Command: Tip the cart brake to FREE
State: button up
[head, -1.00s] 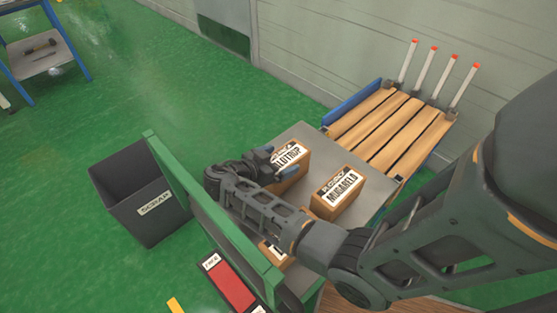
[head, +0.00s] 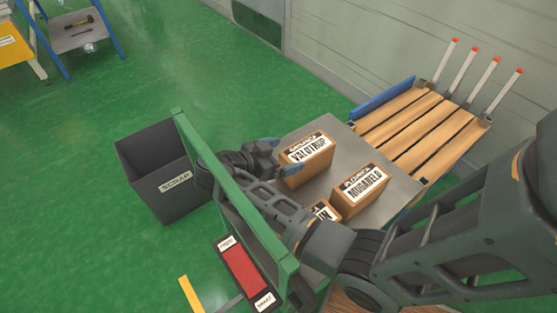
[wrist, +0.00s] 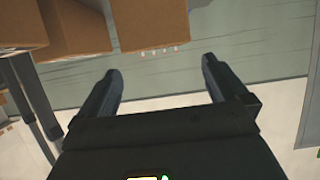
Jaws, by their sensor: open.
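The cart brake is a red pedal (head: 241,270) on a dark plate, low beside the cart's green end panel (head: 235,205), with a small white label at each end. The label lettering is too small to read surely, and I cannot tell which way the pedal is tipped. My gripper (head: 282,158) is open and empty, above the cart's grey deck (head: 318,133) and close to the left side of the VALDTRUP box (head: 308,165). It is well above and beyond the pedal. The wrist view shows both fingers (wrist: 161,72) apart with nothing between them.
A dark SCRAP bin (head: 165,175) stands left of the panel. A slatted wooden rack (head: 415,125) with red-tipped posts adjoins the cart. Green floor at left is open.

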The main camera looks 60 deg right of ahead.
aim_at(252, 283)
jog(key=k, duration=1)
